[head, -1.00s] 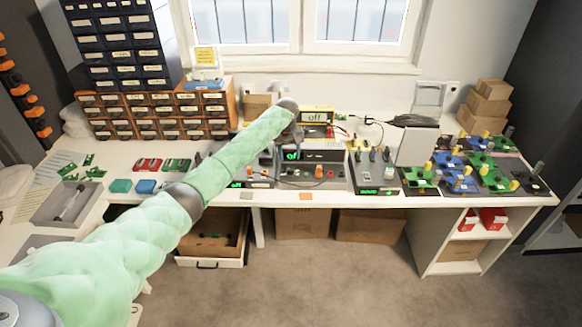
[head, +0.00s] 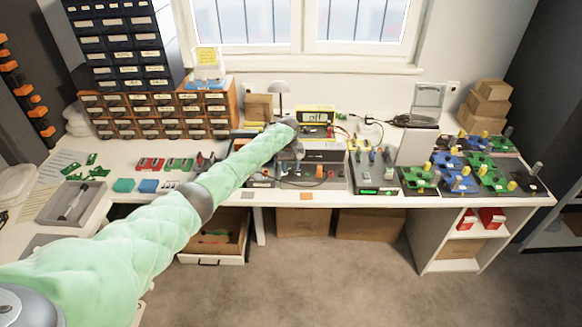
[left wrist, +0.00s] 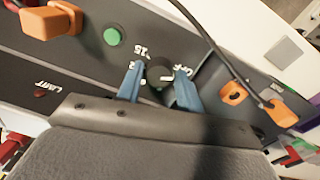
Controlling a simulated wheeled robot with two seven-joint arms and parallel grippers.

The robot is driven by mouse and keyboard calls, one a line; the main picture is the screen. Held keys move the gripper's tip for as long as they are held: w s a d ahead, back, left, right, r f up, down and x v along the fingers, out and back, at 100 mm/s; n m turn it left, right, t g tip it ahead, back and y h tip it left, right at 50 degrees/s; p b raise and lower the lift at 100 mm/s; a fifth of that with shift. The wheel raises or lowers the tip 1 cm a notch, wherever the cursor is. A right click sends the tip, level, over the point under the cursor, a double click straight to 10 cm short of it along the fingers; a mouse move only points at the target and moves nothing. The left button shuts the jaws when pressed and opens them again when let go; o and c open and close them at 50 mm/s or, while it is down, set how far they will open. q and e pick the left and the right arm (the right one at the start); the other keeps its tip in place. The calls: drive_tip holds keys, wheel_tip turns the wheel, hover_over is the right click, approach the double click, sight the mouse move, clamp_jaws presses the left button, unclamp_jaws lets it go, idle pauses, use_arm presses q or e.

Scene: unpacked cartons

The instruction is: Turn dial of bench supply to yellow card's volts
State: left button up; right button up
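The bench supply (head: 325,171) is a dark box on the bench, partly hidden by my left arm in the head view; its display is covered. In the left wrist view its black dial (left wrist: 160,74) has a white pointer line toward the right, by what looks like "Off"; "15" is printed to its upper left. My left gripper (left wrist: 159,80) has its blue fingers apart, one on each side of the dial; I cannot tell whether they touch it. The yellow card (head: 207,56) stands atop the drawer cabinet; its writing is too small to read. My right gripper is out of view.
A green button (left wrist: 112,36) and orange plugs (left wrist: 233,94) with a dark cable lie close around the dial. A yellow meter (head: 316,115) reading "off" stands behind the supply. Another dark unit (head: 376,170) is to its right, and small drawers (head: 155,115) are at left.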

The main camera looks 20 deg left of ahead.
use_arm(q)
drive_tip(key=c, duration=0.5)
drive_tip(key=shift+c, duration=0.2)
